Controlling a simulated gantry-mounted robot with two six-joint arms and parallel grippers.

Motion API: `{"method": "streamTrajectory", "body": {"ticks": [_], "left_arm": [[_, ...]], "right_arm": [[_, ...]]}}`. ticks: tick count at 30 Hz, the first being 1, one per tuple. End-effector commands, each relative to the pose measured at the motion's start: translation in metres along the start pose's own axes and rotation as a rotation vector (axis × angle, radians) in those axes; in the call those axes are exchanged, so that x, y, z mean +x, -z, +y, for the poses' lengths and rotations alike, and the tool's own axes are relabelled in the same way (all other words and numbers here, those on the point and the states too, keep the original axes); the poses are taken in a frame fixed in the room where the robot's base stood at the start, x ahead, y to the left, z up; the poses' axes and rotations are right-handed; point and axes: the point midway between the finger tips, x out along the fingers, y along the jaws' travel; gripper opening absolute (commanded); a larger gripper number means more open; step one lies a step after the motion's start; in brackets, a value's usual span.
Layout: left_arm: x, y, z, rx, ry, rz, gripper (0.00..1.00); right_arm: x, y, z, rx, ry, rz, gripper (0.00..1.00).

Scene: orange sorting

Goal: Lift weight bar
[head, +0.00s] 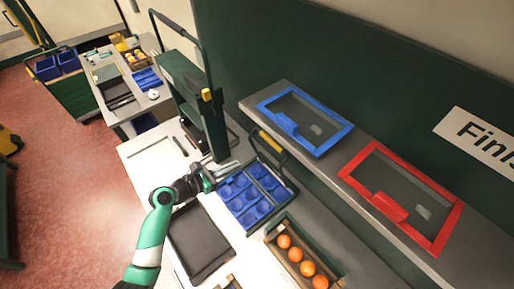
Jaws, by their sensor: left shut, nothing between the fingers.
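A black bar with a yellow grip (271,142) stands tilted at the back edge of the blue tray (247,213), which has several round hollows. I cannot tell for sure whether this is the weight bar. A tall dark green stand (211,125) with a black looped handle and a yellow knob rises just behind my gripper. My left gripper (228,169) is shut and empty, at the left back corner of the blue tray, near the foot of the stand. It is apart from the yellow grip. My right gripper is not in view.
An empty black tray (200,244) lies left of the blue tray. A crate (273,236) with several oranges stands at the front right. Blue-framed (338,140) and red-framed (448,233) bins sit on the raised shelf. Another table (104,76) stands at the back left.

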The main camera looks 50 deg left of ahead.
Motion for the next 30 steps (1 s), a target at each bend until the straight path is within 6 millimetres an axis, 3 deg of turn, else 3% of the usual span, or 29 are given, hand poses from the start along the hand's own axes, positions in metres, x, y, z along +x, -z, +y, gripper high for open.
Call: {"method": "streamTrajectory", "body": {"ticks": [5,15,22,30], "left_arm": [[0.027,0.006,-0.001,0.005,0.003,-0.002,0.0],[0.099,0.002,-0.001,0.004,0.002,0.001,0.0],[0.121,-0.025,0.0,0.004,0.0,-0.001,0.0],[0.125,-0.028,0.0,0.003,-0.001,0.0,0.0]], "right_arm": [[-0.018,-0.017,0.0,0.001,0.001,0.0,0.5],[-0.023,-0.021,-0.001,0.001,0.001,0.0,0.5],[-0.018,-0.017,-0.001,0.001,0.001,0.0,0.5],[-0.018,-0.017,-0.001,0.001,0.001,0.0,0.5]]}}
